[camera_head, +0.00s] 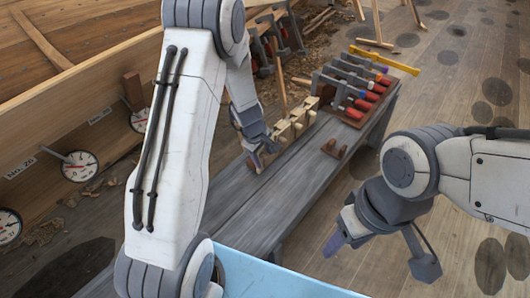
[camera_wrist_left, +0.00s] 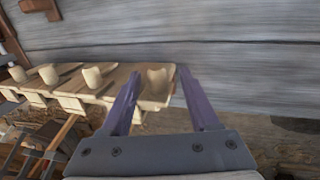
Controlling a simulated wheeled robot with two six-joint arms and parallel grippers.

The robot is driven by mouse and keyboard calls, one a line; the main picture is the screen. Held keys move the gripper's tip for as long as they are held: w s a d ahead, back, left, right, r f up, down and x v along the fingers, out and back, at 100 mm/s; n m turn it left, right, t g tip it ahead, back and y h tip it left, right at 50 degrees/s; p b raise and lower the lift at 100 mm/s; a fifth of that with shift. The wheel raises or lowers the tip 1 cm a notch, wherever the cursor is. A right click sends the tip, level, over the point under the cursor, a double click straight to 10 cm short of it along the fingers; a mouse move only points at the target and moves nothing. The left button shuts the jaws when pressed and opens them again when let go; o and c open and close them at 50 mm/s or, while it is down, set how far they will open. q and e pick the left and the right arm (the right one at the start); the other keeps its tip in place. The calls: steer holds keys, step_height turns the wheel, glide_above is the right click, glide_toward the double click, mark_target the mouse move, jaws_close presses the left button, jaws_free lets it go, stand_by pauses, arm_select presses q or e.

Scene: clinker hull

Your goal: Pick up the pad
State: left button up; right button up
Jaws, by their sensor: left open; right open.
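I cannot tell for sure which thing is the pad. A wooden rack (camera_head: 297,124) with several pale pieces stands along the bench's edge. In the left wrist view, a pale rounded piece (camera_wrist_left: 157,78) at the rack's end shows between the fingertips of my left gripper (camera_wrist_left: 160,72). Those purple fingers are apart, and I see no grip on the piece. In the head view my left gripper (camera_head: 261,156) is low at the rack's near end, partly hidden by its own wrist. My right gripper (camera_head: 382,250) is open and empty, right of the bench.
A small brown holder (camera_head: 335,149) with two knobs sits on the grey bench (camera_head: 290,185). Behind it are red-handled clamps (camera_head: 361,104) and a yellow tool (camera_head: 384,60). Dials (camera_head: 79,166) line the wooden hull at left. A light blue surface (camera_head: 270,278) is in front. The near bench top is clear.

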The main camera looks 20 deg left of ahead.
arm_select(q)
steer(key=b+x, duration=0.1)
steer(key=x, duration=0.3)
steer(key=shift+w+d+f+b, duration=0.15)
steer(key=shift+d+b, duration=0.1)
steer(key=shift+b, duration=0.15)
jaws_close()
